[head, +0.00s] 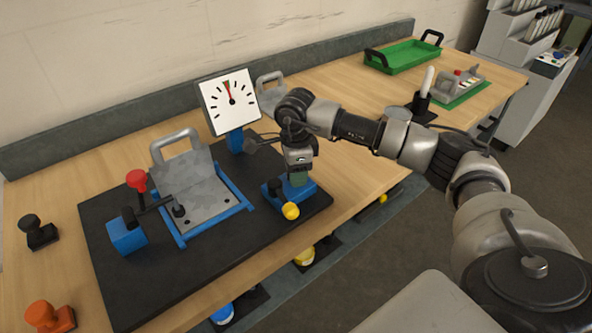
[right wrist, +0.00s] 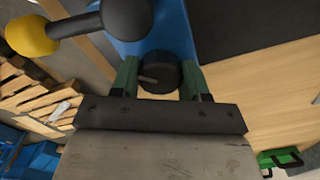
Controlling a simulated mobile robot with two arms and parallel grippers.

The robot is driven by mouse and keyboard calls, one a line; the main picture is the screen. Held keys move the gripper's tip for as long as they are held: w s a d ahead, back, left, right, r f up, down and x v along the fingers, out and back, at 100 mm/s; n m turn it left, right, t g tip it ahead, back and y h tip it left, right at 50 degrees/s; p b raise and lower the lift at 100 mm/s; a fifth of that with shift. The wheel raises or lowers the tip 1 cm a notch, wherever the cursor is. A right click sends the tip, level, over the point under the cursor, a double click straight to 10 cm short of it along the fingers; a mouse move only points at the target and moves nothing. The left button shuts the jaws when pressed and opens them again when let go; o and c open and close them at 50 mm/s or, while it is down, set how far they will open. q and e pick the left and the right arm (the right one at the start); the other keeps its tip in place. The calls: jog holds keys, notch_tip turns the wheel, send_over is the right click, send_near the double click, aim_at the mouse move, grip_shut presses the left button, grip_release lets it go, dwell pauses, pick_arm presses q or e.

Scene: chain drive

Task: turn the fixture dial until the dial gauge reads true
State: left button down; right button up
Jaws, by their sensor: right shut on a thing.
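The dial gauge (head: 230,101) has a white square face on a blue post at the back of the black fixture plate. Its black needle points almost straight up, by the red mark at the top of the scale. The fixture dial (right wrist: 160,74) is a black round knob on a blue block (head: 273,190). My right gripper (head: 297,180) reaches down onto this block from above. In the right wrist view its green fingers (right wrist: 160,80) stand on both sides of the dial, shut on it. The dial is mostly hidden in the head view. My left gripper is not in view.
A yellow-knobbed lever (head: 291,211) sticks out beside the dial block. A grey handled plate (head: 190,182) lies in a blue frame, with a red-knobbed clamp (head: 137,180) at its left. A green tray (head: 403,56) stands at the table's far end.

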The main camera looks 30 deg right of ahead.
jog(key=o, duration=0.9)
jog(key=shift+r, duration=0.1)
notch_tip(320, 180, up, 11)
jog(key=shift+f+b, duration=0.2)
jog(key=shift+b, duration=0.55)
jog(key=shift+s+f, duration=0.1)
